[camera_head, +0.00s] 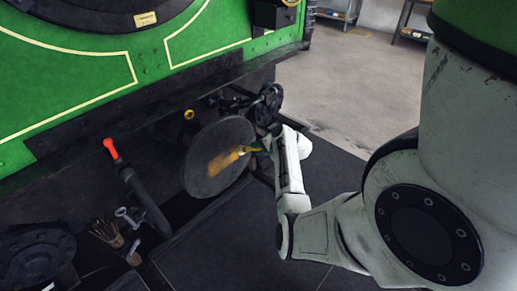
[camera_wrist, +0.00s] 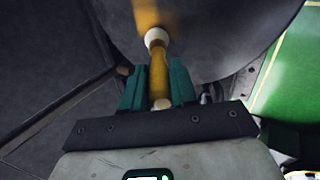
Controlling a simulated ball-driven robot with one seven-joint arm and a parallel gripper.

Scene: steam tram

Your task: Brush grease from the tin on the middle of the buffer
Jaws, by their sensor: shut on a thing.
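The buffer (camera_head: 200,146) is a round dark grey disc on the front of the green tram. A yellow-orange streak of grease (camera_head: 222,162) lies across about its middle; it also shows in the wrist view (camera_wrist: 146,12). My gripper (camera_head: 262,146) is at the disc's right side. In the wrist view its teal fingers (camera_wrist: 157,85) are shut on the yellow handle of a brush (camera_wrist: 158,75). The brush's pale head points at the buffer face, by the grease; I cannot tell whether it touches. I cannot make out the grease tin in either view.
A hose with a red-orange end (camera_head: 111,149) stands left of the buffer. Dark hoses and fittings (camera_head: 262,103) lie behind the buffer. The grey floor (camera_head: 330,85) at the back is clear; shelves (camera_head: 340,12) stand beyond.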

